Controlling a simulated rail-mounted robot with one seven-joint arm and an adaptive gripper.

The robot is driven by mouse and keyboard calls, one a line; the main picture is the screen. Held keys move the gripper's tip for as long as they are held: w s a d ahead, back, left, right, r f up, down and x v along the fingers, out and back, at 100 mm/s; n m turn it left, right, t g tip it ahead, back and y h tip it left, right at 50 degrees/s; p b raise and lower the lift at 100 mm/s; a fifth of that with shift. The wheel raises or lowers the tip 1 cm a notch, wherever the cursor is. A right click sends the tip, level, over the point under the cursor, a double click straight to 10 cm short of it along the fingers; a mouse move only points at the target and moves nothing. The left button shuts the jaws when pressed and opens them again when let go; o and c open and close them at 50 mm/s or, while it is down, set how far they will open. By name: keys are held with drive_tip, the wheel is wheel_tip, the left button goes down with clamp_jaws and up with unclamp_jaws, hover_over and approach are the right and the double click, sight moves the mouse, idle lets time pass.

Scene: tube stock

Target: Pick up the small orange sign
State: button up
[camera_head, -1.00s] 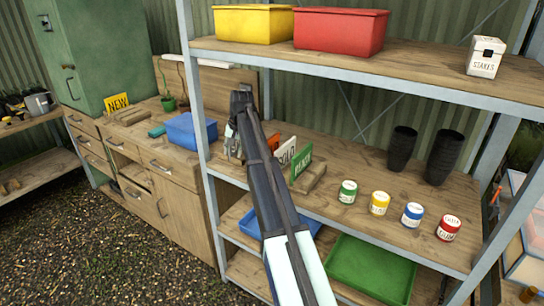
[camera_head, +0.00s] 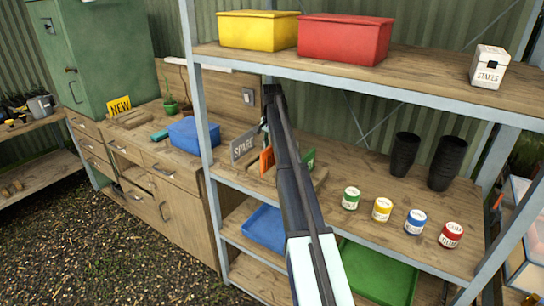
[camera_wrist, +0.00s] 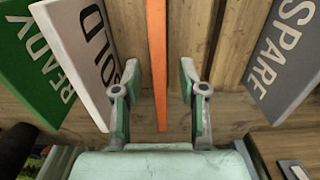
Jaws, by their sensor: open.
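The small orange sign (camera_head: 266,161) stands on the middle shelf between the grey SPARE sign (camera_head: 243,146) and the green sign (camera_head: 309,160); my arm partly covers the row. In the wrist view the orange sign (camera_wrist: 159,60) shows nearly edge-on as a thin upright strip. My gripper (camera_wrist: 162,85) is open, with one finger on each side of that strip in the picture. I cannot tell how far apart in depth they are. The white SOLD sign (camera_wrist: 88,55) is just left of the left finger. In the head view my fingers are mostly hidden behind my arm.
The green READY sign (camera_wrist: 32,60) leans beyond the SOLD sign, and the SPARE sign is off to the right in the wrist view. Several small cans (camera_head: 382,210) stand right of the signs. The upper shelf (camera_head: 420,82) overhangs this space.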

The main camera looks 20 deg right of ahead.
sight(272, 157)
drive_tip(key=shift+f, duration=1.2)
clamp_jaws()
